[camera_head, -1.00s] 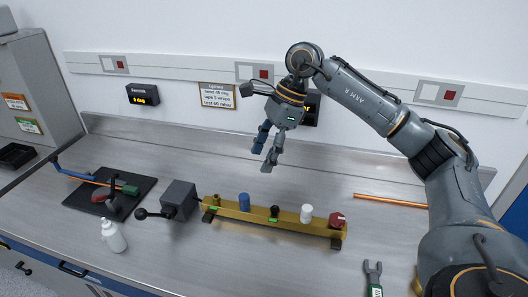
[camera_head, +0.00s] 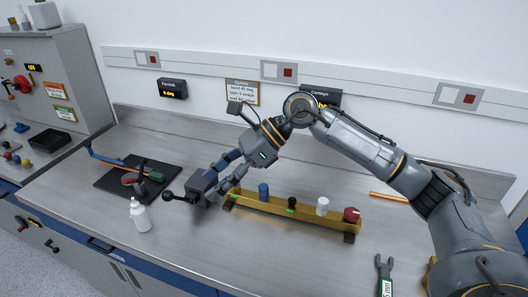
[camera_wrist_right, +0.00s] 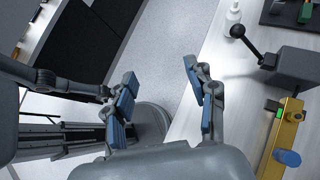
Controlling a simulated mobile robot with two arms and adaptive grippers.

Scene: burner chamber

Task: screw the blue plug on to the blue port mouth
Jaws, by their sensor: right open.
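A blue cylinder (camera_head: 263,190) stands upright on the brass manifold bar (camera_head: 335,222). It also shows in the right wrist view (camera_wrist_right: 287,158), at the lower right. I cannot tell whether it is the plug or the port mouth. A small blue object (camera_head: 20,128) lies on the side counter at the far left; it is too small to identify. My right gripper (camera_head: 218,180) is open and empty, left of the blue cylinder and over the dark valve block area. In the right wrist view its fingers (camera_wrist_right: 160,76) are spread with nothing between them. My left gripper is not in view.
A grey block with a black-knobbed lever (camera_head: 170,196) adjoins the bar's left end. Black, white (camera_head: 322,206) and red (camera_head: 351,214) fittings stand along the bar. The front bench middle is clear.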

